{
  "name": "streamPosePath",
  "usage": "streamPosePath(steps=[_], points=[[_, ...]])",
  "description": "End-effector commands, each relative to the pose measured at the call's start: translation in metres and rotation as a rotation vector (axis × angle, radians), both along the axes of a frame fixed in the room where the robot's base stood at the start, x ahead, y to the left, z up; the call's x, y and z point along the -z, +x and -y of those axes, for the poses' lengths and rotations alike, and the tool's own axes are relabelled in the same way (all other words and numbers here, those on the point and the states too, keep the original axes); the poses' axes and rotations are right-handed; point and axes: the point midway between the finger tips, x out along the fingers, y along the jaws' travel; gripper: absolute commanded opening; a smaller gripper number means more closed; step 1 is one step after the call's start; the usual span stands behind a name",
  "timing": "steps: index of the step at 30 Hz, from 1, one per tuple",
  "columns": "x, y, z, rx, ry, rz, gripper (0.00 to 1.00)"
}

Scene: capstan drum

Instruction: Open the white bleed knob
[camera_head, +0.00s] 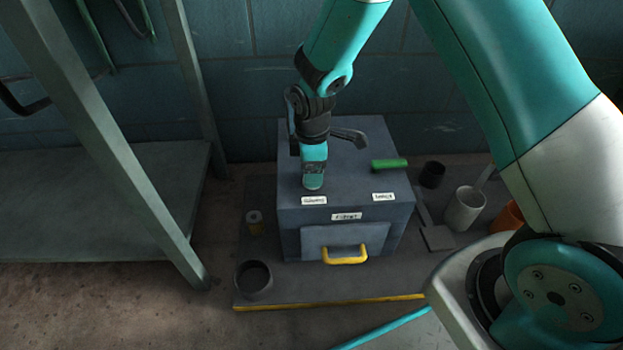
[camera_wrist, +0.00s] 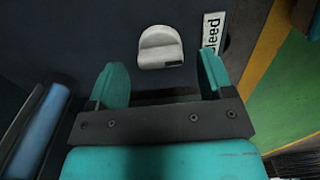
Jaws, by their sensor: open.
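In the wrist view, the white bleed knob (camera_wrist: 160,47) sits on a dark panel, beside a white label (camera_wrist: 213,33) on which "leed" can be read. My gripper (camera_wrist: 164,70) is open and empty, with its two teal fingers spread apart. The knob lies just beyond the fingertips, in line with the gap between them; how far off it is I cannot tell. In the head view, the end of my arm is over the left part of the dark box (camera_head: 292,218). I cannot make out the knob there.
The box also has a green handle (camera_head: 389,164) on top and a yellow handle (camera_head: 345,255) on its front. A metal rack (camera_head: 120,165) stands at the left.

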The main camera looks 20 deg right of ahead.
Motion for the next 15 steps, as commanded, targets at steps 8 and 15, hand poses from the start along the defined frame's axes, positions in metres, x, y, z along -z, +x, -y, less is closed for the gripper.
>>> streamPosePath(steps=[8, 15], points=[[0.0175, 0.0001, 0.0001, 0.000, 0.000, 0.000, 0.74], [0.0170, 0.0000, 0.0001, 0.000, 0.000, 0.000, 0.70]])
